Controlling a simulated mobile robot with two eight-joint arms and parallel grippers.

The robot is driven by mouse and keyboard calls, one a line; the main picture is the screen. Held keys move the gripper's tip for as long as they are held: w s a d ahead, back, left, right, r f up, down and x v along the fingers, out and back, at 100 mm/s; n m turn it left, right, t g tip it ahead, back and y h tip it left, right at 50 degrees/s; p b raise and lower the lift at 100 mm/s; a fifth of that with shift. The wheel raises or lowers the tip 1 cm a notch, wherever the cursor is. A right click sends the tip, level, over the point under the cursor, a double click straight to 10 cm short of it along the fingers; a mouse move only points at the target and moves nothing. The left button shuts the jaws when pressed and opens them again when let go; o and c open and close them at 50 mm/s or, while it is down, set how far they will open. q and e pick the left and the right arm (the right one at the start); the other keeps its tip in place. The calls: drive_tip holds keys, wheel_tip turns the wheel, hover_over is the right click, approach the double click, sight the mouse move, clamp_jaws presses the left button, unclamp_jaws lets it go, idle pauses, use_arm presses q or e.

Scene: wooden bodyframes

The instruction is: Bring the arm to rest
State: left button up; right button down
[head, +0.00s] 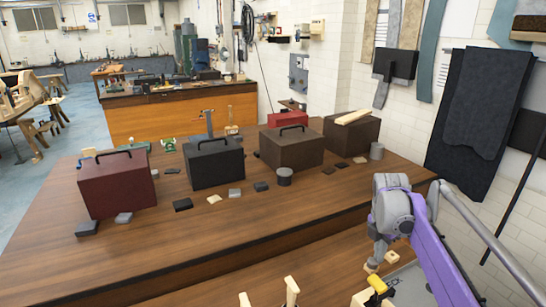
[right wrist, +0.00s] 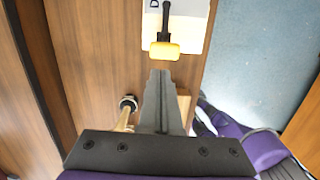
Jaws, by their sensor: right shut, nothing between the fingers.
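My right gripper (right wrist: 160,80) is shut and empty in the right wrist view. Its grey fingers lie together above the brown wooden bench top, just short of a yellow-ended tool (right wrist: 164,50) with a black shaft. In the head view my purple and grey right arm (head: 428,245) comes in from the lower right and bends down over the near bench. Its fingertips are hard to make out there. My left arm and gripper are not in view.
A dark red toolbox (head: 117,185), a black toolbox (head: 214,163) and brown toolboxes stand on the long bench (head: 200,240), with small blocks before them. A round-ended wooden tool (right wrist: 125,112) lies near my fingers. Pale wooden pegs (head: 291,292) stand at the bottom edge.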

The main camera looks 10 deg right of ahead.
drive_tip(key=s+a+f+m+t, duration=0.1)
drive_tip(key=s+a+m+t, duration=0.2)
drive_tip(key=s+a+m, duration=0.75)
drive_tip(key=s+a+f+m+t+y, duration=0.1)
drive_tip(key=s+a+f+m+t, duration=0.2)
drive_tip(key=s+a+f+m, duration=0.5)
drive_tip(key=shift+s+a+m, duration=0.8)
drive_tip(key=shift+m, duration=0.45)
